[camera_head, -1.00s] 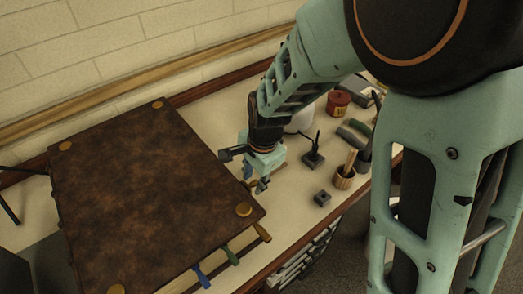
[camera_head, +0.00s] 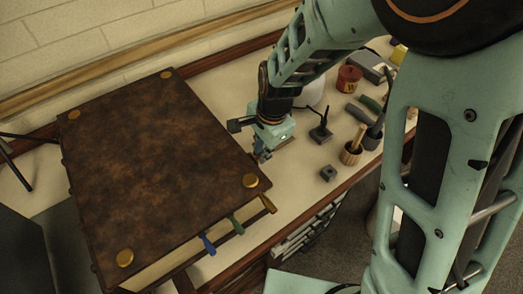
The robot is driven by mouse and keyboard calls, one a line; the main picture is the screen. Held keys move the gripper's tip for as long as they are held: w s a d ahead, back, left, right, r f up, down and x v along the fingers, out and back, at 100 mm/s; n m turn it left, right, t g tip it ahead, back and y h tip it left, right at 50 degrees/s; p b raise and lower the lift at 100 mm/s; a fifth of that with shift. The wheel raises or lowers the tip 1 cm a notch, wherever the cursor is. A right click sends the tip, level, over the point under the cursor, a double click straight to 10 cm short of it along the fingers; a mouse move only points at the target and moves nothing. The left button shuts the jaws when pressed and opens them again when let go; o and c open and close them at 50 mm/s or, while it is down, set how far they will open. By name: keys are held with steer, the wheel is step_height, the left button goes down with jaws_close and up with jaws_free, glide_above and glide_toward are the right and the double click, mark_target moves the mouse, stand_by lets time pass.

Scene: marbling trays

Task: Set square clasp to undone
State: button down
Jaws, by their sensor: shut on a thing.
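A large brown leather-covered book (camera_head: 160,165) with round brass bosses at its corners lies flat on the table. My gripper (camera_head: 262,156) is at the book's right edge, just behind the near right boss (camera_head: 251,181). Its fingers point down and are shut on a small part at that edge, which looks to be the square clasp. The clasp is mostly hidden by the fingers, so its position cannot be made out.
Blue, green and gold ribbons (camera_head: 208,244) hang from the book's near edge. A wooden cup (camera_head: 351,153), a small dark block (camera_head: 327,174), a dark stand (camera_head: 320,133) and a red jar (camera_head: 348,78) stand to the right. A wall is behind.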

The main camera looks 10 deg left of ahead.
steer(key=shift+w+d+f+m+g+y+b, duration=0.2)
steer(key=shift+w+d+f+g+y+b, duration=0.9)
steer(key=shift+w+d+f+g+y, duration=0.4)
steer(key=shift+w+d+f+m+g+y+b, duration=0.2)
steer(key=shift+w+d+f+g+y+b, duration=0.9)
steer(key=shift+f, duration=0.65)
steer(key=shift+w+d+f+m+g+y+b, duration=0.2)
steer(key=shift+w+d+f+g+y+b, duration=0.9)
steer(key=shift+w+f+g+y, duration=0.45)
steer(key=shift+w+f, duration=0.15)
steer(key=c, duration=1.9)
jaws_free()
steer(key=shift+c, duration=0.2)
steer(key=v, duration=1.2)
steer(key=shift+a, duration=0.15)
